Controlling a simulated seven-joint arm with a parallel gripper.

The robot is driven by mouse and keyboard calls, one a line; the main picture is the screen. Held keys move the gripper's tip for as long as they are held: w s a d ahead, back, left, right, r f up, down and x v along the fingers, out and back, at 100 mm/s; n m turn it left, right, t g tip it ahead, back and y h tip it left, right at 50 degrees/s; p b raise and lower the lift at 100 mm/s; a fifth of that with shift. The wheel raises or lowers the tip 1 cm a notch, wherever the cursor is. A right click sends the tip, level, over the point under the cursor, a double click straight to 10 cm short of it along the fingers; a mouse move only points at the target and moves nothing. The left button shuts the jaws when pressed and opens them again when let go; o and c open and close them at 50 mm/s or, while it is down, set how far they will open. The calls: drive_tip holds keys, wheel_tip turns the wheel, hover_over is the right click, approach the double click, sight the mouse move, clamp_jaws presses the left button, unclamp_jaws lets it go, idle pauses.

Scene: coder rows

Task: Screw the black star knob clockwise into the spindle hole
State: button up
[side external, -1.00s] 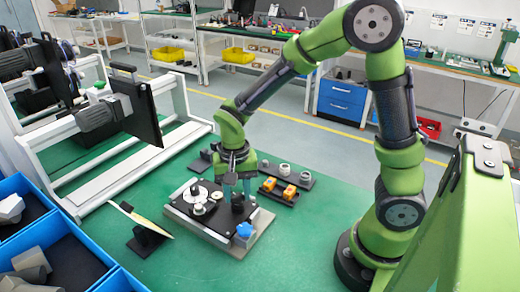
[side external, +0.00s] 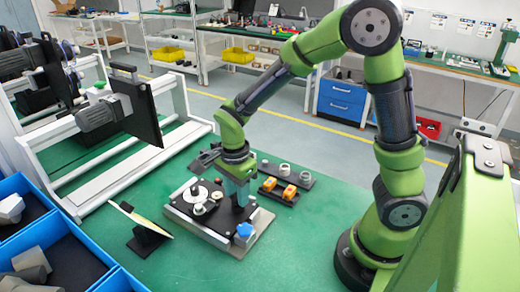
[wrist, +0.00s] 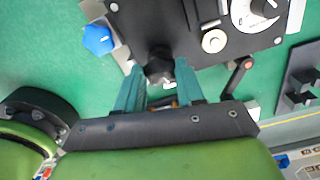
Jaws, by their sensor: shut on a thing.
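The black star knob (wrist: 160,66) sits between the two teal fingers of my gripper (wrist: 160,78) in the wrist view. My gripper is shut on it, over the black plate of the fixture (wrist: 195,30). In the side external view my gripper (side external: 237,196) points down at the right part of the fixture (side external: 185,212), and its fingers largely hide the knob. The spindle hole is hidden under the knob. I cannot tell how deep the knob sits.
A blue star knob (side external: 245,230) is at the fixture's front corner and also shows in the wrist view (wrist: 98,40). A white dial (side external: 196,192) is on the plate's left. A dark tray with orange blocks (side external: 280,190) lies behind right. Green table is clear to the right.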

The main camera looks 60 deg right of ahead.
drive_tip(key=m, duration=0.5)
drive_tip(key=shift+r, duration=0.1)
drive_tip(key=o, duration=1.1)
drive_tip(key=n, duration=1.2)
drive_tip(key=shift+n, duration=0.3)
drive_tip(key=n, duration=1.2)
drive_tip(key=shift+n, duration=0.4)
